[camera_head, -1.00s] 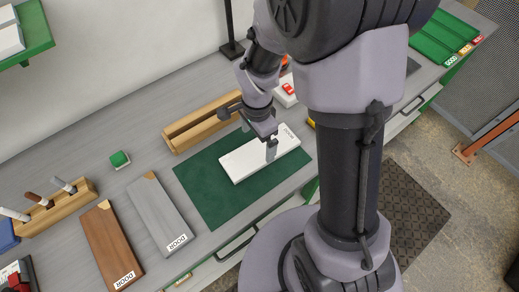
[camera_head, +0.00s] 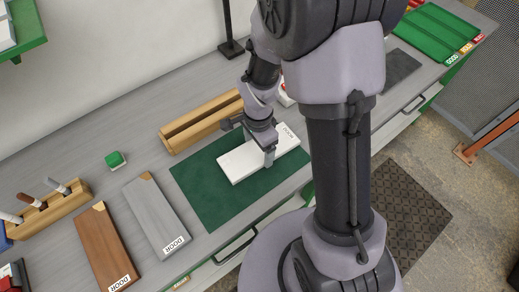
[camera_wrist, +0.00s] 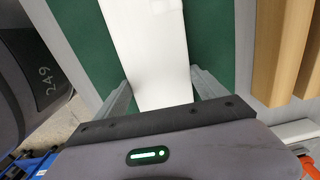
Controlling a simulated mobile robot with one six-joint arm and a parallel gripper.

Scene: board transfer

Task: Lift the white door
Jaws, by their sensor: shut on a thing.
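The white door (camera_head: 243,162) is a flat white board with a label at its right end. It lies on or just above the green mat (camera_head: 207,190) in the head view; I cannot tell whether there is a gap. My gripper (camera_head: 269,158) is over the right part of the door, pointing down, and is shut across its width. In the wrist view, the white door (camera_wrist: 148,45) runs between the two fingers of my gripper (camera_wrist: 165,90), one on each long side. The door's end nearest my wrist is hidden.
A wooden slotted rack (camera_head: 203,122) stands behind the mat. A grey door (camera_head: 155,213) and a brown door (camera_head: 107,245) lie to the left. A green tray (camera_head: 437,36) is at the far right.

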